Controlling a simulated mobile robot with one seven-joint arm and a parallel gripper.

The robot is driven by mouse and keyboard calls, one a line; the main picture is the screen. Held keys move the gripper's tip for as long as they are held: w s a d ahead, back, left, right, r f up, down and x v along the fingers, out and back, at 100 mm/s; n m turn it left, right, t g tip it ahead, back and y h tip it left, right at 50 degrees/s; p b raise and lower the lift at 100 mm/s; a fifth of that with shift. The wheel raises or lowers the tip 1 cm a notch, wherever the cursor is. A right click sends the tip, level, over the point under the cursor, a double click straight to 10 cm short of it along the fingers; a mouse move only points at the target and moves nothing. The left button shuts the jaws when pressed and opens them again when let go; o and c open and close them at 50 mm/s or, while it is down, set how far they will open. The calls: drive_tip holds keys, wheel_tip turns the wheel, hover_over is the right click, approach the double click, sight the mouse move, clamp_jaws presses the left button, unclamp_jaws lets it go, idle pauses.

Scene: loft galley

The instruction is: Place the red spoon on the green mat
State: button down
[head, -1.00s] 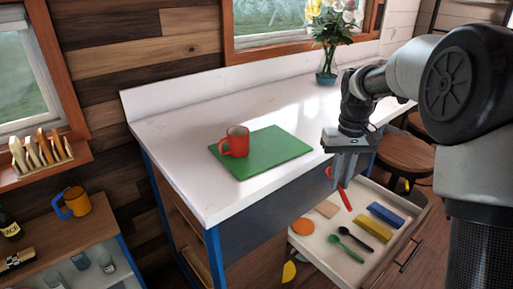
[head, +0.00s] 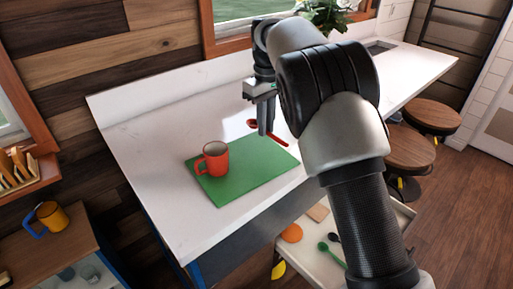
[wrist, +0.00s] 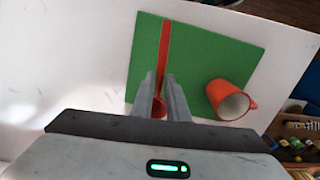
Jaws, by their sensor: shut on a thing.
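My gripper (head: 266,131) is shut on the red spoon (head: 277,139), with the bowl on one side of the fingers and the handle on the other. It holds the spoon above the counter near the far right edge of the green mat (head: 250,178). In the wrist view the spoon (wrist: 165,55) overlaps the left part of the mat (wrist: 205,55), its bowl partly hidden between the fingers.
The white counter (head: 150,130) is clear left of the mat. Flowers in a vase (head: 328,15) stand at the back. An open drawer (head: 310,262) below holds a green spoon (head: 331,254) and an orange disc (head: 291,233). Stools (head: 408,148) stand at right.

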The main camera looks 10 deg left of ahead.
sight(265, 154)
wheel_tip(265, 154, down, 7)
drive_tip(key=shift+f, duration=0.15)
idle(0.4)
drive_tip(key=shift+f, duration=0.2)
drive_tip(key=c, duration=1.7)
unclamp_jaws()
